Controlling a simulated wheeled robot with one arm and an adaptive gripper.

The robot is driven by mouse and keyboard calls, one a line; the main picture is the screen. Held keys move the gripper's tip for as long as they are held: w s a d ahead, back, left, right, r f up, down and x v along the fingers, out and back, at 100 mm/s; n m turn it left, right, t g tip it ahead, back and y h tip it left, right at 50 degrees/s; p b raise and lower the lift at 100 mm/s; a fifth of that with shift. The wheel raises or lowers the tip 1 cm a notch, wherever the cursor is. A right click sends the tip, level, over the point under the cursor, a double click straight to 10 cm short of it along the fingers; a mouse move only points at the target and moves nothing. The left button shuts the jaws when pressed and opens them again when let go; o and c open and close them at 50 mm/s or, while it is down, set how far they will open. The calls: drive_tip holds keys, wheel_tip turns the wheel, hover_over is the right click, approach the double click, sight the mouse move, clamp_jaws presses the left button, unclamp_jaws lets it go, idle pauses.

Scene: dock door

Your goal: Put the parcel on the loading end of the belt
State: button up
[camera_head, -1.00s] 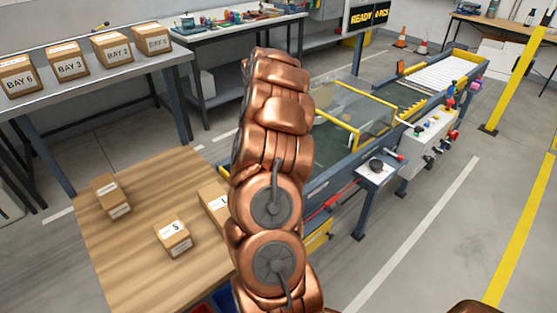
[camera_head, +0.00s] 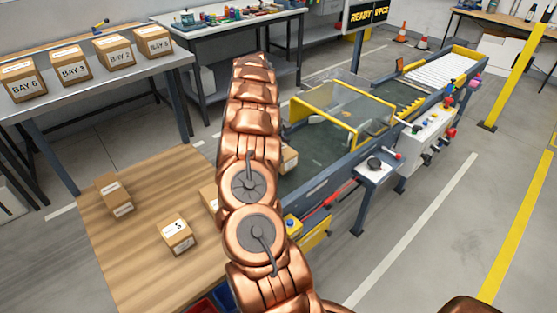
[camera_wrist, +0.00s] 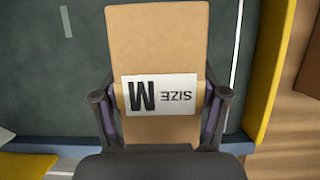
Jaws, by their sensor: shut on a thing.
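The parcel is a brown carton with a white "SIZE M" label, seen large in the wrist view (camera_wrist: 155,45). My gripper (camera_wrist: 160,98) is shut on it, one finger at each side. In the head view, a small part of the parcel (camera_head: 290,159) shows just right of my arm, which hides my gripper. The dark green belt (camera_wrist: 50,70) lies beneath the parcel in the wrist view. The near end of the belt (camera_head: 325,150) also shows in the head view. Whether the parcel touches the belt is unclear.
A wooden table (camera_head: 140,260) at left holds other cartons, one marked S (camera_head: 177,234). A clear guard with a yellow frame (camera_head: 335,105) spans the belt beyond the parcel. A control box (camera_head: 425,140) stands along its right side. A shelf (camera_head: 100,90) holds BAY cartons.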

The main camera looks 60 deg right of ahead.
drive_tip(key=shift+f+p, duration=0.8)
drive_tip(key=shift+f, duration=0.95)
drive_tip(key=shift+f, duration=0.15)
drive_tip(key=o, duration=1.4)
drive_tip(key=shift+b+v, duration=1.15)
drive_tip(key=shift+v, duration=2.4)
drive_tip(key=p+v, duration=0.1)
drive_tip(key=v, duration=0.2)
drive_tip(key=shift+s+d+r+p, duration=0.1)
drive_tip(key=shift+d+r+p, duration=0.05)
drive_tip(key=shift+r+p, duration=0.2)
drive_tip(key=shift+p+v, duration=0.8)
drive_tip(key=shift+p, duration=0.4)
